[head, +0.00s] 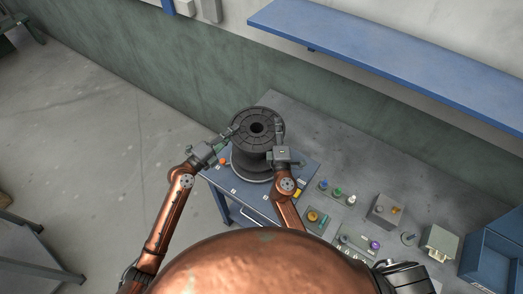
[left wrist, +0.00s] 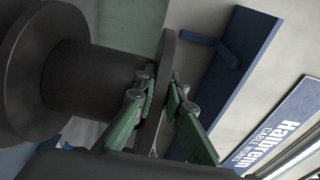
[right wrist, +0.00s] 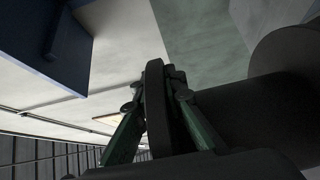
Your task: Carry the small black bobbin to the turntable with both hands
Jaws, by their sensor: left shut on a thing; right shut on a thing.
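The black bobbin (head: 247,121) stands upright at the back of the blue table. A pale round rim (head: 251,179), probably the turntable, shows under it; I cannot tell whether they touch. My left gripper (head: 233,131) is shut on the upper flange at its left side; in the left wrist view its green-padded fingers straddle the flange (left wrist: 166,60). My right gripper (head: 279,127) is shut on the same flange at its right side; the right wrist view shows the flange edge (right wrist: 154,85) between its fingers. The bobbin's lower part is partly hidden.
A grey bench (head: 335,155) to the right carries small coloured parts, a grey box (head: 384,211) and a blue bin (head: 492,262). A blue shelf (head: 390,55) runs along the wall above. A small orange thing lies on the blue table (head: 222,178). Open floor lies left.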

